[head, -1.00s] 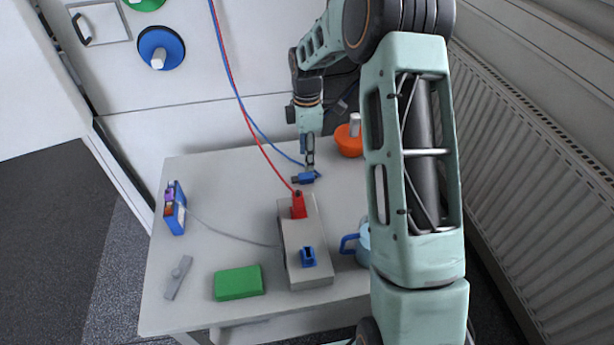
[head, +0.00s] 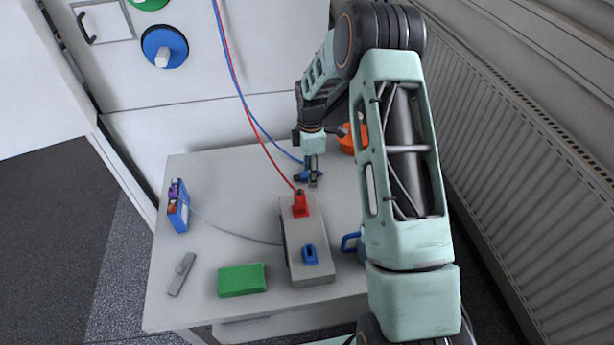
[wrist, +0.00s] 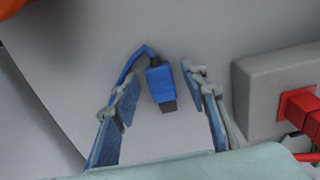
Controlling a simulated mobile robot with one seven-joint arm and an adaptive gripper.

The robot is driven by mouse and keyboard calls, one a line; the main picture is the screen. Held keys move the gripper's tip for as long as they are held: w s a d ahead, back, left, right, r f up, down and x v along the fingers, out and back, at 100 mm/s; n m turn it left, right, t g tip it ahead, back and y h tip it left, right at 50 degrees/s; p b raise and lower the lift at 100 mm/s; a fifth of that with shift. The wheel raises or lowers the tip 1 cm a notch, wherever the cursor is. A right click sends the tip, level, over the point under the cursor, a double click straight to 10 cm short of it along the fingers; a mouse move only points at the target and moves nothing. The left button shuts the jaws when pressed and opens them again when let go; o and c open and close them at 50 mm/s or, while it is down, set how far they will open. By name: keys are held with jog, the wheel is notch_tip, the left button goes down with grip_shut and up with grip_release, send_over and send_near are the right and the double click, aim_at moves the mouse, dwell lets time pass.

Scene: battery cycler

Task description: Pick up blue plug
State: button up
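The blue plug (head: 302,176) lies on the table behind the grey box, with its blue cable running up to the wall. In the wrist view the blue plug (wrist: 160,84) lies between and a little beyond my two fingers, its dark tip pointing back toward my palm. My gripper (head: 313,182) is low over the table at the plug and partly hides it in the head view. In the wrist view my gripper (wrist: 160,86) is open, with a gap on both sides of the plug. Its height above the table is hard to tell.
The grey box (head: 312,262) holds a red plug (head: 300,203) and a blue socket (head: 310,254). A green block (head: 241,280), a grey tool (head: 181,274) and a blue case (head: 178,206) are on the left. An orange object (head: 347,139) stands behind my arm.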

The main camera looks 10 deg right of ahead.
grip_shut()
jog(key=shift+r, duration=0.1)
notch_tip(320, 180, up, 10)
jog(key=shift+b, duration=0.45)
